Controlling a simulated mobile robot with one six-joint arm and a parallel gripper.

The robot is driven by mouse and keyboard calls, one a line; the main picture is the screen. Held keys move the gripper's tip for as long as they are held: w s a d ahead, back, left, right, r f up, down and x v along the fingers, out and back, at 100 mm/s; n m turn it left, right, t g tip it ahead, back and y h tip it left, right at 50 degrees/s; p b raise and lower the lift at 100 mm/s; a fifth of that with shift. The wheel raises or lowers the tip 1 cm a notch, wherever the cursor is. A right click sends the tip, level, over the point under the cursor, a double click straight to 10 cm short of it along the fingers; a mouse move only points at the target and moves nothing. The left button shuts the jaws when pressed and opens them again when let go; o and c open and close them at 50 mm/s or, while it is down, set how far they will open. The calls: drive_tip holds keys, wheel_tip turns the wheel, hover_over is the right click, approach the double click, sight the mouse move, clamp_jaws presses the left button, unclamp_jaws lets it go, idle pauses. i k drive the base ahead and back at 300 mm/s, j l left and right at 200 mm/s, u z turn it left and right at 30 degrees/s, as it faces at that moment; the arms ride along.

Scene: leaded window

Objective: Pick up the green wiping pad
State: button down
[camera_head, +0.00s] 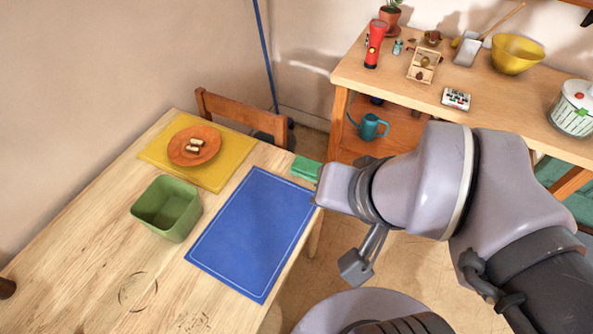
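The green wiping pad (305,168) is a small green block near the far right corner of the wooden table, just beyond the blue mat (250,232). The pale end of my arm is immediately right of it in the picture and seems to cover its right end. I cannot tell whether they touch, or whether the pad rests on the table or is raised. A dark grey block on a short metal rod hangs below my wrist. My gripper's fingers cannot be made out, so whether they are open or shut is unclear.
On the table (85,245), a green square bin (167,208) stands left of the mat. An orange plate (194,146) with small pieces lies on a yellow mat (158,152). A chair (240,117) stands behind. A loaded wooden bench (400,85) is at the back right.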

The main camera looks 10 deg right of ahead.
sight(306, 168)
drive_tip(key=u, duration=1.55)
drive_tip(key=z, duration=1.55)
drive_tip(key=i+l+u, duration=0.25)
drive_tip(key=u, duration=0.2)
drive_tip(key=i+l+u, duration=0.15)
drive_tip(key=l+u, duration=0.25)
drive_tip(key=i+l+u, duration=0.1)
drive_tip(key=l+u, duration=0.75)
